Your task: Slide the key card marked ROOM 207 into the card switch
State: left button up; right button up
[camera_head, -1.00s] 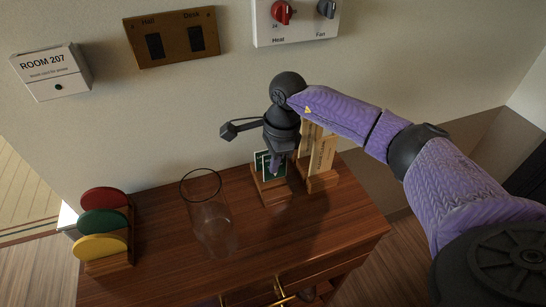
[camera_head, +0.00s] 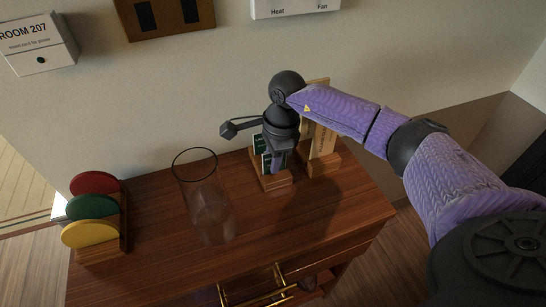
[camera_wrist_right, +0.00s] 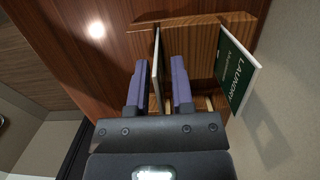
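The white card switch (camera_head: 36,46), labelled ROOM 207, is on the wall at the upper left. A small wooden rack (camera_head: 273,182) on the cabinet holds green cards. In the right wrist view one card (camera_wrist_right: 157,62) is edge-on, so its marking cannot be read; the other green card (camera_wrist_right: 236,72) reads LAUNDRY. My right gripper (camera_head: 276,165) points down at the rack, hiding part of the cards. Its purple fingers (camera_wrist_right: 159,85) are open on both sides of the edge-on card, with a gap on each side. My left gripper is not in view.
A clear glass vase (camera_head: 207,205) stands left of the rack. A wooden holder with red, green and yellow discs (camera_head: 92,208) is at the left. A second rack (camera_head: 322,160) with tan cards stands close on the right. Wall switches and a control panel are above.

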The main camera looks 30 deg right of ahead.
jog(key=shift+o, duration=0.7)
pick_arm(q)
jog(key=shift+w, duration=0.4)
pick_arm(e)
jog(key=r, duration=0.3)
jog(key=d+r+p, duration=0.1)
jog(key=r, duration=0.2)
jog(key=r+p, duration=0.1)
jog(key=r, duration=0.2)
jog(key=shift+s+d+r, duration=0.15)
jog(key=shift+d+r, duration=0.05)
jog(key=shift+r, duration=0.25)
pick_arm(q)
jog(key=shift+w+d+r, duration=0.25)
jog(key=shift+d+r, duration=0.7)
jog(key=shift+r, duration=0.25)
pick_arm(e)
jog(key=shift+f, duration=0.1)
